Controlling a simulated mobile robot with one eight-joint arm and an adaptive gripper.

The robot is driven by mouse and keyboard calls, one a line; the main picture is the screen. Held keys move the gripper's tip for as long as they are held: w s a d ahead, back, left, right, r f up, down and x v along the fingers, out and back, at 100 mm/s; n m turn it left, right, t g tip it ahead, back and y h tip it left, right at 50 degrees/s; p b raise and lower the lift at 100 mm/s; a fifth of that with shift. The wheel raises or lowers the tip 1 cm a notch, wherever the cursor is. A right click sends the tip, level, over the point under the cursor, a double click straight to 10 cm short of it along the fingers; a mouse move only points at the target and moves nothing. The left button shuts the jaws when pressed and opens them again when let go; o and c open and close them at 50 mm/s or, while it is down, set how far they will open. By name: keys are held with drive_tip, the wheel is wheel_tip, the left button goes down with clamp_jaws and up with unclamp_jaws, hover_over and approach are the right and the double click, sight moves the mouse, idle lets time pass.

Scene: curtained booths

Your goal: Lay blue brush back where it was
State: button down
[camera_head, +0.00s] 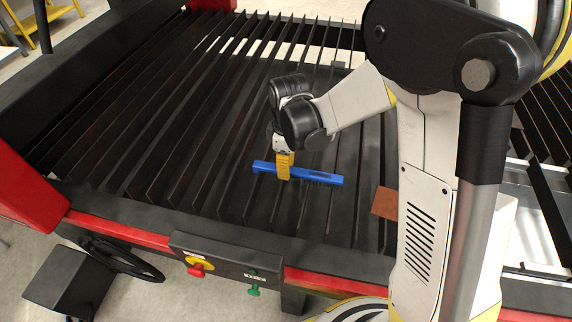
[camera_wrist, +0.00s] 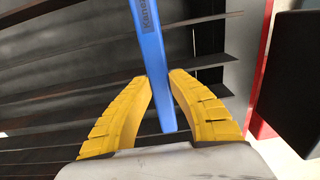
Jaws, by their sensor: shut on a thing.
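The blue brush (camera_head: 312,176) is a long, narrow blue bar in the head view. It lies crosswise over the dark slats of the slatted table (camera_head: 190,211), near its front edge. My gripper (camera_head: 284,172) has yellow fingers shut on the brush left of its middle. In the wrist view the brush (camera_wrist: 152,50) runs from the top edge down between the yellow fingertips (camera_wrist: 161,80), with printed lettering near the top. Whether the brush touches the slats or hangs just above them I cannot tell.
A brown plate (camera_head: 385,203) lies on the slats to the right of the brush. A control box (camera_head: 235,262) with red, yellow and green buttons is on the red front rail. Open gaps separate the upright slats. The slats left of the brush are bare.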

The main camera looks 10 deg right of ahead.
wheel_tip(320, 180, down, 2)
drive_tip(key=shift+b, duration=0.5)
drive_tip(key=c, duration=1.2)
unclamp_jaws()
drive_tip(key=shift+r, duration=0.1)
drive_tip(key=shift+c, duration=0.2)
